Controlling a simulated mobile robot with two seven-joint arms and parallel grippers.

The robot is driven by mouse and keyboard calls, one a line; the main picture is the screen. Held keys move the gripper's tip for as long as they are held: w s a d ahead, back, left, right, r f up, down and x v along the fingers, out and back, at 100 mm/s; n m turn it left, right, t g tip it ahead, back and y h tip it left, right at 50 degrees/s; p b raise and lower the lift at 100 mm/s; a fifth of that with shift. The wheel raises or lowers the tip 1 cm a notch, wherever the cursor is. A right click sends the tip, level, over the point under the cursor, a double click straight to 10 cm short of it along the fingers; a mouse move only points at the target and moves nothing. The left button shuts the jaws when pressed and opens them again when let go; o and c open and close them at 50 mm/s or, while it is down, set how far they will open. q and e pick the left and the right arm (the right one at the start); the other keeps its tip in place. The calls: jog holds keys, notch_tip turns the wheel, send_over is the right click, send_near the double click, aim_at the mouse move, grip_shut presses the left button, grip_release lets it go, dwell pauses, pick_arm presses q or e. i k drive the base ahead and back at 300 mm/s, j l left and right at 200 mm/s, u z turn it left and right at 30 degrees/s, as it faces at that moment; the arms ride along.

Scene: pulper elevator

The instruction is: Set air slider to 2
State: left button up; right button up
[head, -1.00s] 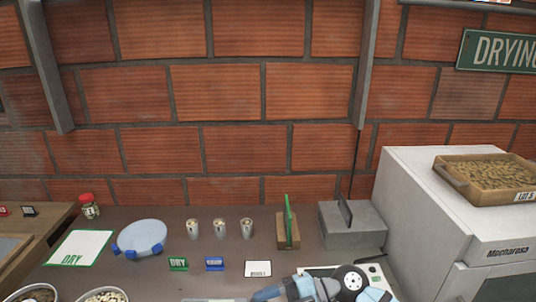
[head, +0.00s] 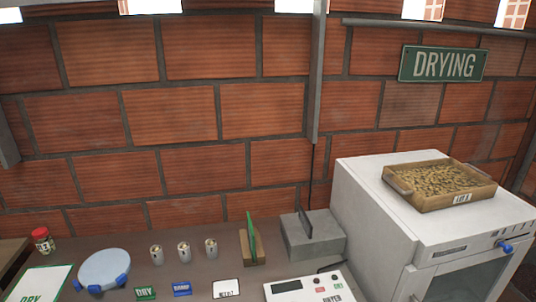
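A white dryer-like machine (head: 385,217) stands at the right. Near the top right of its front, a small blue knob (head: 506,247) sits on the panel, with small dark marks beside it. This may be the air slider, but no label or number can be read at this size. A control box with a display and buttons (head: 308,288), marked DRYER, lies on the table in front of the machine. Neither of my grippers shows in the head view.
A wooden tray of beans (head: 440,184) sits on the machine. A grey box (head: 312,235), a wooden stand with a green plate (head: 252,248), several small cups (head: 184,251) and a round blue-footed dish (head: 104,268) stand on the table. A DRYING sign (head: 443,64) hangs above.

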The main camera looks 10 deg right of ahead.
aim_at(507, 249)
jog(key=z, duration=1.25)
